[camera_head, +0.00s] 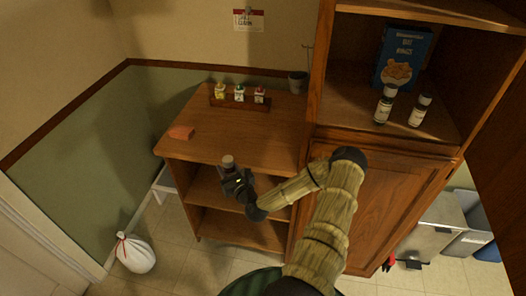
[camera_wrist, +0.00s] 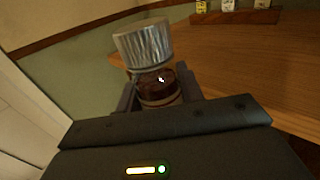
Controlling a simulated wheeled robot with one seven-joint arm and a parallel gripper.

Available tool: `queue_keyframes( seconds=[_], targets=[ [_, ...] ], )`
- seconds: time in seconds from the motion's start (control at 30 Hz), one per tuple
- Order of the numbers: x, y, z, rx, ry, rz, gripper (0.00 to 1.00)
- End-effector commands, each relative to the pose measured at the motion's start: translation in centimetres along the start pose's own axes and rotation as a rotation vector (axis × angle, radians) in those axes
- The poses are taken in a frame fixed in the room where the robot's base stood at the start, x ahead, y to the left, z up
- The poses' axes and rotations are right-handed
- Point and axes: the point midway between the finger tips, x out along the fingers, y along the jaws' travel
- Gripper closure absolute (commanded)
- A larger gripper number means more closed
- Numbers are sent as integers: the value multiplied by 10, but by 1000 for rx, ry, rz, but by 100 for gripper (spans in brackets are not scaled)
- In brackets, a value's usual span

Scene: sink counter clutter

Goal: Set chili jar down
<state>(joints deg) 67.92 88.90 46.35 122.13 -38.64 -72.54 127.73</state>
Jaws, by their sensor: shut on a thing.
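The chili jar (camera_wrist: 158,82) has a ribbed grey lid and dark red-brown contents. My gripper (camera_wrist: 160,97) is shut on it, with a finger on either side of its body. The jar stands close to upright, slightly tilted, in the wrist view. In the head view the jar (camera_head: 228,162) is at the front edge of the wooden counter (camera_head: 235,130), held by my gripper (camera_head: 234,174). I cannot tell whether its base touches anything; its lower part is hidden by my gripper.
A wooden rack (camera_head: 226,104) with several small bottles stands at the counter's back. The counter's middle is clear. A tall cabinet (camera_head: 318,100) rises on the right.

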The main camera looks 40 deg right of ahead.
Motion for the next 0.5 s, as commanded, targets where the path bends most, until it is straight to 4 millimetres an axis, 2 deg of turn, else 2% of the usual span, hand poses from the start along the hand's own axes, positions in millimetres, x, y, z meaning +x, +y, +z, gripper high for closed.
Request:
queue_keyframes(
  seconds=[0.03,0.2,0.37,0.5],
  targets=[
    [12,-10,6,-10,-7,-13,89],
    [46,-44,34,-10,-5,-73,89],
    [75,-80,54,-9,1,-158,89],
    [94,-118,69,-12,4,-264,89]
  ],
)
